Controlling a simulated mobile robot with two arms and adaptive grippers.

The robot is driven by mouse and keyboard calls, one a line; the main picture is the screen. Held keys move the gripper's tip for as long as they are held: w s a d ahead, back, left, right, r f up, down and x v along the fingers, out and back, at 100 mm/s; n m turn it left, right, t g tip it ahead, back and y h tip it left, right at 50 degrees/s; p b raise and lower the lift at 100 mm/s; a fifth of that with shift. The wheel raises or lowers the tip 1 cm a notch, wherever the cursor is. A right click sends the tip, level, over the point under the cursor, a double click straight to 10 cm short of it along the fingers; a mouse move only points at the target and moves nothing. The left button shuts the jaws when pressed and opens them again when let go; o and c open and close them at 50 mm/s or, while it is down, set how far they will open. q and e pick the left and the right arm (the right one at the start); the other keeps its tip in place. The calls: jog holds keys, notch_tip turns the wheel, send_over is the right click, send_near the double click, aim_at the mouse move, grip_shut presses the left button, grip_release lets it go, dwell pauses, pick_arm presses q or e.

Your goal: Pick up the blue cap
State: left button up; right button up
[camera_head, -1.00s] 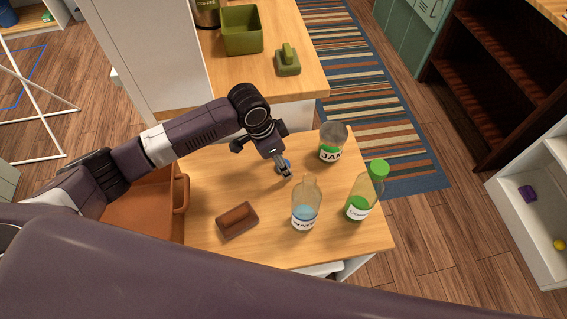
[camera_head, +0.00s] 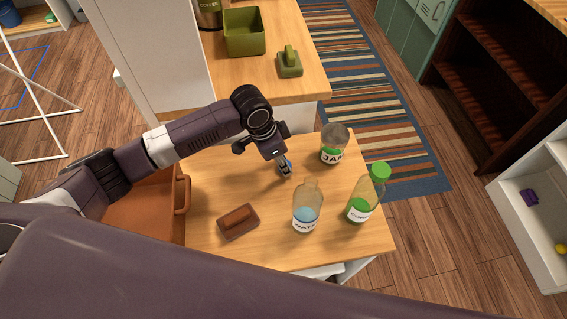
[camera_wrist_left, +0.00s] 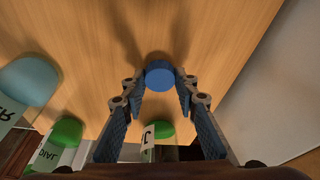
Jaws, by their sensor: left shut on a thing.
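The blue cap (camera_wrist_left: 159,74) is a small round piece between my left fingertips in the left wrist view. In the head view only a bit of the cap (camera_head: 285,162) shows, mostly hidden by the fingers. My left gripper (camera_head: 287,172) points down at the tabletop and is shut on the cap. In the left wrist view the fingertips (camera_wrist_left: 161,86) touch the cap from both sides. The cap is at or very close to the wood; I cannot tell whether it is lifted. My right gripper is not in view.
An open-topped bottle with blue contents (camera_head: 306,208), a green-capped bottle (camera_head: 368,193) and a jar (camera_head: 334,146) stand right of the gripper on the wooden tabletop (camera_head: 340,240). An orange-brown bin (camera_head: 160,213) is at left.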

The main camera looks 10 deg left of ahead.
pick_arm(q)
notch_tip(320, 180, up, 20)
jog(key=shift+f+b, duration=0.15)
jog(key=shift+b, duration=0.25)
